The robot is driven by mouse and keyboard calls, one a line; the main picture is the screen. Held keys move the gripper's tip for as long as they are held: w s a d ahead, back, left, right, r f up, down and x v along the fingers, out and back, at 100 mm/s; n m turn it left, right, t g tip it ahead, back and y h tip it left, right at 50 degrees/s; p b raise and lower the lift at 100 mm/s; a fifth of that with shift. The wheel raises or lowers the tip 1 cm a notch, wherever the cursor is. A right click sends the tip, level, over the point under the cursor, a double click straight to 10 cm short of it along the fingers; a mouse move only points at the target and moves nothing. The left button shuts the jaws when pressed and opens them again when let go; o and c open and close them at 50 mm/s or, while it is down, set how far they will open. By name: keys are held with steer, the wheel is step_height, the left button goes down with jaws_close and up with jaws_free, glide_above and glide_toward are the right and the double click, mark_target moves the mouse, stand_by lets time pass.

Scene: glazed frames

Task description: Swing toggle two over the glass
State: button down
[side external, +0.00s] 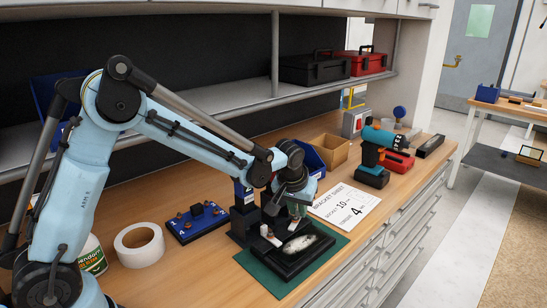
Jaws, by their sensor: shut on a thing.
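A black frame (276,262) lies on the green mat (262,277) at the front of the bench. Its glass (302,243) shows as a pale, bright patch inside the dark border. A small light toggle (271,237) shows at the frame's back left edge. My gripper (292,219) reaches down from above at the frame's back edge and is shut on a small toggle there. The fingers largely hide that toggle, so its number and its angle over the glass cannot be told.
A black fixture (240,222) stands close behind the frame. A printed sheet (343,205), a cardboard bin (331,151) and a teal drill (379,140) lie to the right.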

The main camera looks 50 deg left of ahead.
steer(key=shift+n, duration=0.3)
steer(key=n, duration=0.2)
steer(key=n+g+y, duration=0.1)
steer(key=n, duration=0.1)
steer(key=n+y, duration=0.1)
steer(key=n, duration=0.1)
steer(key=shift+s+a, duration=0.35)
steer(key=n+g, duration=0.1)
steer(key=n, duration=0.1)
steer(key=n+g, duration=0.1)
steer(key=n, duration=0.1)
steer(key=s+n+g, duration=0.1)
steer(key=n, duration=0.1)
steer(key=shift+a+n+y, duration=0.15)
steer(key=shift+n+y, duration=0.15)
steer(key=shift+y, duration=0.1)
steer(key=c, duration=1.1)
jaws_free()
steer(key=v, duration=1.2)
steer(key=shift+r, duration=0.1)
